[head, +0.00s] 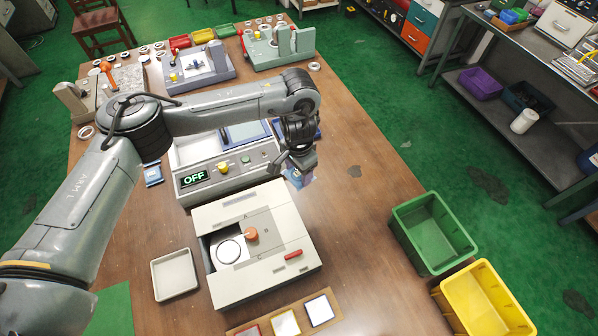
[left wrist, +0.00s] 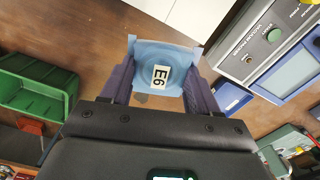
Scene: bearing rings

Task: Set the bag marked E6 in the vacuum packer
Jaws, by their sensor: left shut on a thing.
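My left gripper (head: 298,168) is shut on the light blue bag marked E6 (left wrist: 160,70). In the left wrist view the bag lies between the two fingers with its white label showing. In the head view the bag (head: 298,179) is small and partly hidden under the gripper, above the table just right of the vacuum packer. The vacuum packer (head: 222,170) is a grey machine with a green OFF display, knobs and a bluish panel on top. My left arm hides part of it. Its panel also shows in the left wrist view (left wrist: 264,48). My right gripper is out of view.
A white box-shaped machine (head: 290,283) with an orange knob stands in front of the packer. A blue packet (head: 153,176) lies to its left. Green (head: 404,222) and yellow (head: 450,303) bins stand at the right.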

